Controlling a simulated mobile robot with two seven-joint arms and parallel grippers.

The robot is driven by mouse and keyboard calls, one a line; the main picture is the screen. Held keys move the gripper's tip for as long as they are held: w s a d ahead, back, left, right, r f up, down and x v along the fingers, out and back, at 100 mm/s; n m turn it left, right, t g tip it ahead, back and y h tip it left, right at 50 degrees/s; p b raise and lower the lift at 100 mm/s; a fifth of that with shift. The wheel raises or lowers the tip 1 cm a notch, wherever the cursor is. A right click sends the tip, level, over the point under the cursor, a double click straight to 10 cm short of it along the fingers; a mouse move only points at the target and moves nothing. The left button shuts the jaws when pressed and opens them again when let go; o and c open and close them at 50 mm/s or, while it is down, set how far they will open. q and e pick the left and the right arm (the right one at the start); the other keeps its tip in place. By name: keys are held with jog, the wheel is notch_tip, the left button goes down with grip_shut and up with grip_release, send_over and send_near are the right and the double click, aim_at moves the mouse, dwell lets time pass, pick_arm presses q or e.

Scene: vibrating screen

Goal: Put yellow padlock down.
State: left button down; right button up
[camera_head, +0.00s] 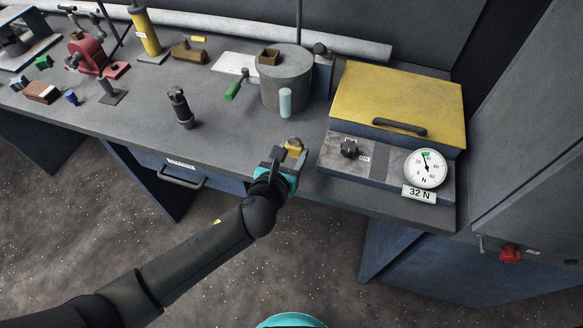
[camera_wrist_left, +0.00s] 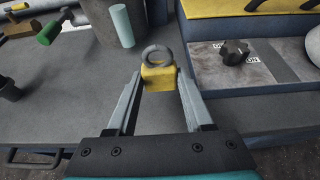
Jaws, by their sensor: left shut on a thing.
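The yellow padlock (camera_head: 294,146) with its grey shackle is at the front edge of the grey workbench (camera_head: 215,135) in the head view. My left gripper (camera_head: 284,162) is shut on it. In the left wrist view the yellow padlock (camera_wrist_left: 158,77) sits between the two fingertips of my left gripper (camera_wrist_left: 160,82), shackle towards the bench's back. I cannot tell whether the padlock touches the bench top. My right gripper is not in view.
A machine with a yellow lid (camera_head: 400,103), a black knob (camera_head: 349,149) and a dial (camera_head: 425,168) reading 32 N stands right of the padlock. A grey drum (camera_head: 286,85) and a pale cylinder (camera_head: 285,102) stand behind. A dark cylinder (camera_head: 181,108) stands left. Bare bench lies between.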

aim_at(291, 165)
pick_arm(q)
notch_tip(291, 165, down, 4)
jog(key=shift+f+b, duration=0.1)
jog(key=shift+b, duration=0.9)
jog(key=shift+f, duration=0.2)
jog(key=shift+r, duration=0.1)
jog(key=shift+f, duration=0.2)
jog(key=shift+c, duration=1.4)
grip_release()
jog(key=shift+r, duration=0.15)
